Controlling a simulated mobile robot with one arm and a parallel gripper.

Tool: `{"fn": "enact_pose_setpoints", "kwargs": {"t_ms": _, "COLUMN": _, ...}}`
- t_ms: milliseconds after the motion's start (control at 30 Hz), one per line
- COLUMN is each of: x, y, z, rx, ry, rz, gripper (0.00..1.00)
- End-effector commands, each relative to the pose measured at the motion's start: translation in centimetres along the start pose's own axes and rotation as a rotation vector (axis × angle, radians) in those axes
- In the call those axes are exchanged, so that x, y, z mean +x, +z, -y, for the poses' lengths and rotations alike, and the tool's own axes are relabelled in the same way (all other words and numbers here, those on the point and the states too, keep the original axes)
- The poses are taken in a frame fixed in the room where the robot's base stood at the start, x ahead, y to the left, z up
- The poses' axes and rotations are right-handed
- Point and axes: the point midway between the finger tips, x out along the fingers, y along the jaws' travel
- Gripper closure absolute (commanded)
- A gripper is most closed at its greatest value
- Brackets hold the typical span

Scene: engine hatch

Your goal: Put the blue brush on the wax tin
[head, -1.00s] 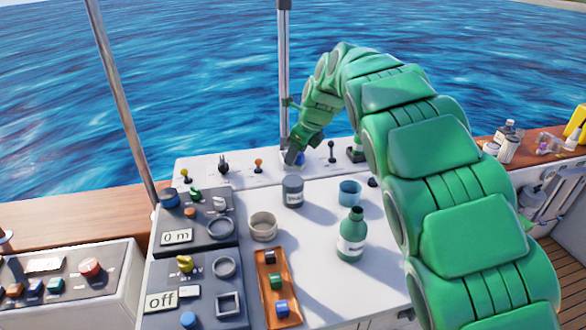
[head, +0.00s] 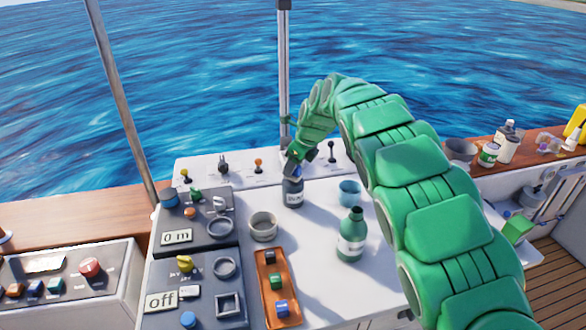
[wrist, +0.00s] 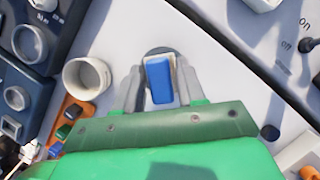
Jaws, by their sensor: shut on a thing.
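My gripper (head: 293,162) is shut on the blue brush (wrist: 158,82), which shows between its two grey fingers in the wrist view. A bit of blue also shows at the fingertips in the head view. The dark grey wax tin (head: 293,196) with a white label stands upright on the white hatch top, right below the gripper. In the wrist view a dark round edge of the tin (wrist: 158,51) shows behind the brush, which covers most of it. I cannot tell whether brush and tin touch.
A cream cup (head: 263,228) stands left of the tin, and a blue cup (head: 349,191) to its right. A green bottle (head: 351,238) stands in front. An orange tray (head: 264,310) holds several blocks. Levers (head: 258,166) line the back ledge; control panels (head: 205,285) lie left.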

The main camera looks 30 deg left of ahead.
Motion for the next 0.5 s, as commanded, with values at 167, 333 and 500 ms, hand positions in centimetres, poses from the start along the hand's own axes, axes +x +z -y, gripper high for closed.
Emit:
{"fn": "enact_pose_setpoints", "kwargs": {"t_ms": 167, "x": 1.04, "y": -0.4, "z": -0.05, "rx": 0.0, "ry": 0.0, "rz": 0.0, "gripper": 0.92}}
{"fn": "enact_pose_setpoints", "kwargs": {"t_ms": 333, "x": 0.98, "y": -0.35, "z": -0.03, "rx": 0.0, "ry": -0.001, "rz": 0.001, "gripper": 0.92}}
{"fn": "enact_pose_setpoints", "kwargs": {"t_ms": 500, "x": 1.2, "y": -0.43, "z": -0.01, "rx": 0.0, "ry": -0.001, "rz": 0.001, "gripper": 0.57}}
